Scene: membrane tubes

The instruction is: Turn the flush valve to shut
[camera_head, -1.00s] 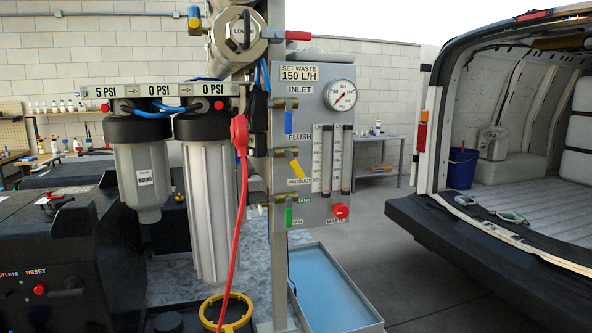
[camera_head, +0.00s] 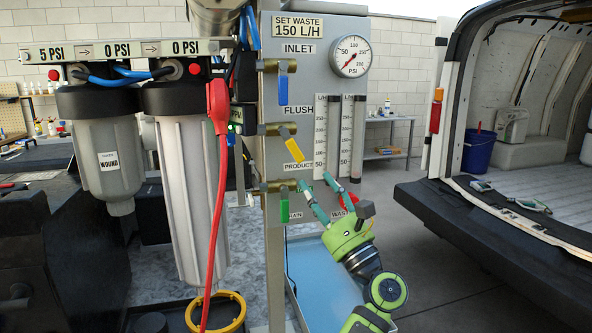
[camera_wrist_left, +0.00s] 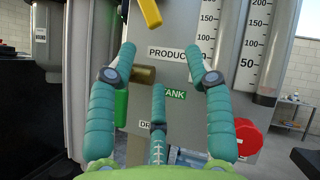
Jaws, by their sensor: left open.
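The flush valve's yellow handle (camera_head: 293,150) sits below the FLUSH label on the grey panel (camera_head: 337,90). It is tilted, with its lower end down to the right, and its brass body (camera_head: 272,130) is at the panel's left edge. The handle's lower end also shows at the top of the left wrist view (camera_wrist_left: 150,12). My left gripper (camera_head: 316,181) is open and empty in front of the lower panel, below the yellow handle and apart from it. Its teal fingers (camera_wrist_left: 160,60) are spread around the PRODUCT label. My right gripper is not in view.
A blue handle (camera_head: 283,90) hangs above and a green handle (camera_head: 284,212) below the yellow one. A red knob (camera_wrist_left: 248,137) is to the right of the fingers. A red hose (camera_head: 221,170) hangs left of the panel. The blue tray (camera_head: 318,275) lies below.

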